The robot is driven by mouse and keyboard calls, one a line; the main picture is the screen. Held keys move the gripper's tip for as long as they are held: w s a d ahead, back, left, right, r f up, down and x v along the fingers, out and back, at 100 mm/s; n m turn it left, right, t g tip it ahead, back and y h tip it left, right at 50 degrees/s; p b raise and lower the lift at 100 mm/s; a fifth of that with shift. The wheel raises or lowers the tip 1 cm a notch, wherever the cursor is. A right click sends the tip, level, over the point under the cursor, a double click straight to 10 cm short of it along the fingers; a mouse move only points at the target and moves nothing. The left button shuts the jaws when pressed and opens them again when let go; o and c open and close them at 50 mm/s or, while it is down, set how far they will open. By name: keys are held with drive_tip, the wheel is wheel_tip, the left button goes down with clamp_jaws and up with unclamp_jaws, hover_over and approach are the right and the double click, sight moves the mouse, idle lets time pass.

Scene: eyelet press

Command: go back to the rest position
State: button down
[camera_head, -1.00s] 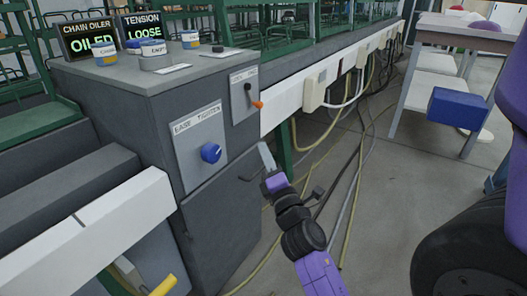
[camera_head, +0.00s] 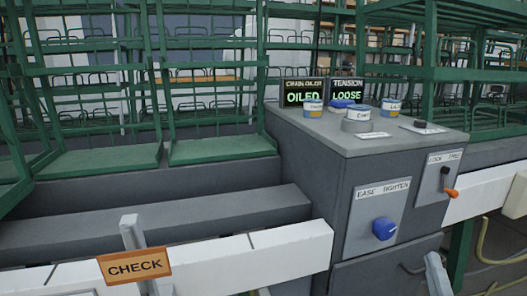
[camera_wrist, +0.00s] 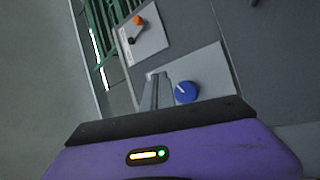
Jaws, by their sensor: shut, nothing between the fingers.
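My gripper (camera_wrist: 156,92) is shut and empty in the wrist view, its grey fingers pointing at the cabinet front. In the head view only a grey tip of it (camera_head: 436,272) shows at the bottom edge, in front of the cabinet. The blue knob (camera_head: 383,228) on the EASE TIGHTEN plate is just beyond the fingers; it also shows in the wrist view (camera_wrist: 186,92), beside the fingertips. Contact with the knob cannot be seen, but the fingers look apart from it. The lever with the orange tip (camera_head: 451,193) is on the LOCK plate to the right.
The grey cabinet (camera_head: 300,160) carries displays reading OILED (camera_head: 303,98) and LOOSE (camera_head: 347,96), with small cans on top. A white rail (camera_head: 220,262) with an orange CHECK sign (camera_head: 134,265) runs across the front. Green wire racks (camera_head: 100,160) stand behind.

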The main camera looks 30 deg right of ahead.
drive_tip(key=a+f+m+t+y, duration=0.2)
drive_tip(key=a+f+m+y, duration=0.2)
drive_tip(key=a, duration=0.7)
drive_tip(key=s+a+f+m+g+y, duration=0.1)
drive_tip(key=s+a+f+y, duration=0.3)
drive_tip(key=s+a+y, duration=0.5)
drive_tip(key=s+a+f+m+g+y, duration=0.15)
drive_tip(key=s+a+f, duration=0.25)
drive_tip(key=s+a, duration=0.55)
wheel_tip(320, 180, up, 29)
drive_tip(key=w+a+p, duration=0.2)
drive_tip(key=p, duration=2.6)
drive_tip(key=shift+w+a+f+n+y, duration=0.15)
drive_tip(key=shift+w+a+n+y, duration=0.15)
drive_tip(key=shift+a+n+y, duration=0.1)
